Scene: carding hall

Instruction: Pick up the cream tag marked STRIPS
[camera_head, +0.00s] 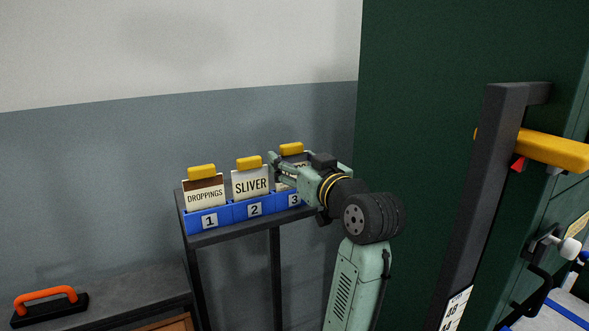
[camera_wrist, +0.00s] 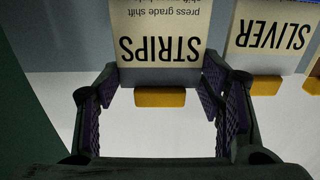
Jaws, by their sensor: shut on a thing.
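The cream tag marked STRIPS (camera_wrist: 160,35) has black letters and a yellow grip bar (camera_wrist: 160,97). It shows upside down in the wrist view. In the head view this tag (camera_head: 291,149) is at the slot numbered 3 (camera_head: 294,199), mostly hidden behind my gripper (camera_head: 284,172). My gripper (camera_wrist: 160,78) is shut on the tag, with a finger at each side edge of the card. The yellow bar lies between the fingers, with gaps on both sides. I cannot tell whether the tag's lower edge is still in its slot.
The tag marked SLIVER (camera_head: 250,184) stands close beside it in slot 2, and the DROPPINGS tag (camera_head: 204,194) in slot 1. The blue holders sit on a dark stand (camera_head: 230,236). A green cabinet (camera_head: 430,100) rises at right. An orange-handled tool (camera_head: 46,297) lies lower left.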

